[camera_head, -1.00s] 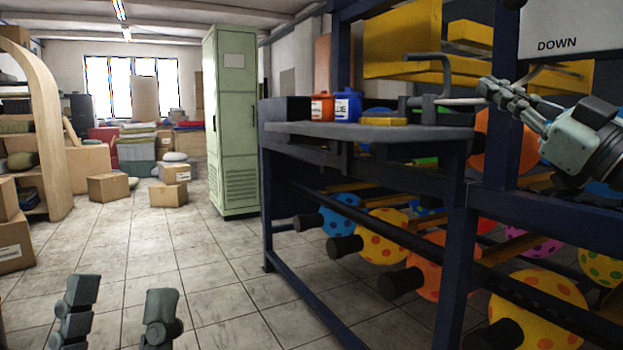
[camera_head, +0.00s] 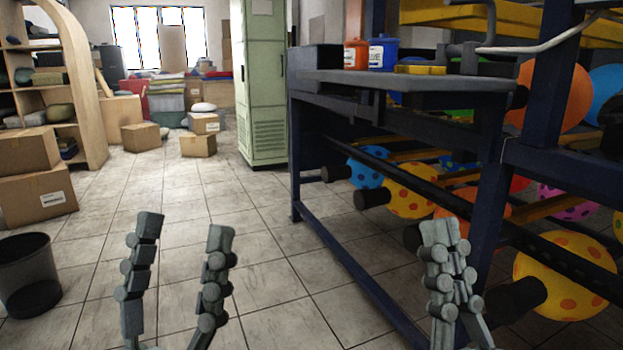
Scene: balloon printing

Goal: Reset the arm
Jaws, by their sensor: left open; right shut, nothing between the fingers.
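My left gripper (camera_head: 182,235) is at the bottom left of the head view. Its two grey fingers stand apart and point up, with bare floor showing between them. My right gripper (camera_head: 441,232) is at the bottom, right of centre, in front of the dark blue machine frame (camera_head: 490,165). Its fingers are together and hold nothing. Both grippers are apart from all objects, as far as this view shows. The wrists and the rest of the arms are hidden below the picture.
The machine's grey shelf (camera_head: 405,82) carries an orange-red pot (camera_head: 356,54) and a blue pot (camera_head: 382,54). Dotted balloons (camera_head: 565,275) hang on the machine at right. A dark bin (camera_head: 28,275) stands at left, near cardboard boxes (camera_head: 35,190). A green cabinet (camera_head: 262,85) stands behind. The tiled floor between is clear.

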